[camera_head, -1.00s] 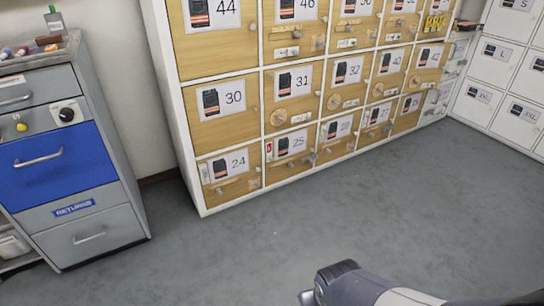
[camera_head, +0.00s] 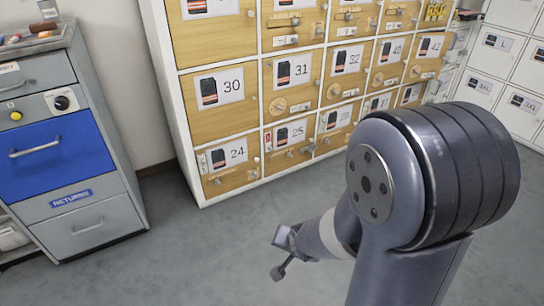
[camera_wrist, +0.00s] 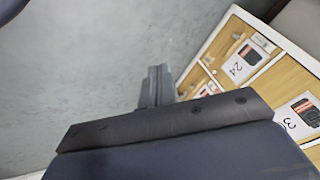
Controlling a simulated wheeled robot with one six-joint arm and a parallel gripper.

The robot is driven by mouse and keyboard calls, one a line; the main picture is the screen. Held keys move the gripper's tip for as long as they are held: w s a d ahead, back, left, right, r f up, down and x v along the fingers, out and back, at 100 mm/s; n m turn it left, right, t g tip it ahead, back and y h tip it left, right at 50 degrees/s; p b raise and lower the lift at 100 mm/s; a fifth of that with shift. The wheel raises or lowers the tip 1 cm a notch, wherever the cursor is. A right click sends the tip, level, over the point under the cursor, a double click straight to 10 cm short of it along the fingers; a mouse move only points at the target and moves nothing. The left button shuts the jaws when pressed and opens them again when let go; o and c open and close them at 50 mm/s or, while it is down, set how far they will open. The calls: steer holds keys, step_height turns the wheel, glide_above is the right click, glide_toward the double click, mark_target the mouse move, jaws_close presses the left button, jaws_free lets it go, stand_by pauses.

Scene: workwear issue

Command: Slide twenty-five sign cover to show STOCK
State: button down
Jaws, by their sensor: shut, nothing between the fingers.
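The wooden door numbered 25 (camera_head: 290,139) is in the bottom row of the locker wall in the head view, right of door 24. A small red patch (camera_head: 268,138) shows at its left edge. A small rail with knobs (camera_head: 291,154) lies under its number card. The sign cover and any lettering on it are too small to tell apart. My gripper (camera_head: 277,273) is in front of the lockers, over the floor, apart from the doors. In the wrist view my gripper (camera_wrist: 157,84) is shut and empty, with grey floor behind it.
Door 24 (camera_head: 231,170) and door 30 (camera_head: 220,88) stand beside and above; both also show in the wrist view. A grey cabinet with a blue drawer (camera_head: 62,155) stands at left. White lockers (camera_head: 500,70) stand at right. Floor (camera_head: 190,240) before the lockers is clear.

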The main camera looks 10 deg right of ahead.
steer(key=w+a+f+m+t+y+b, duration=0.1)
steer(key=w+a+f+m+t, duration=0.15)
steer(key=w+f+m, duration=0.35)
steer(key=w+a+f+m+t+y+b, duration=0.1)
steer(key=w+a+f+m, duration=0.25)
steer(key=w, duration=0.55)
steer(key=w+a+f+m+t+b, duration=0.1)
steer(key=w+a+f+m+t, duration=0.1)
steer(key=f+m, duration=0.3)
steer(key=w+a+f+m+t+y+b, duration=0.1)
steer(key=w+a+f+m+t, duration=0.1)
steer(key=f+m, duration=0.4)
step_height(320, 180, down, 5)
steer(key=shift+w+a+f+y+b, duration=0.1)
steer(key=shift+w+a+y+b, duration=0.4)
steer(key=shift+a, duration=0.65)
steer(key=shift+w+t, duration=0.2)
steer(key=shift+t, duration=0.05)
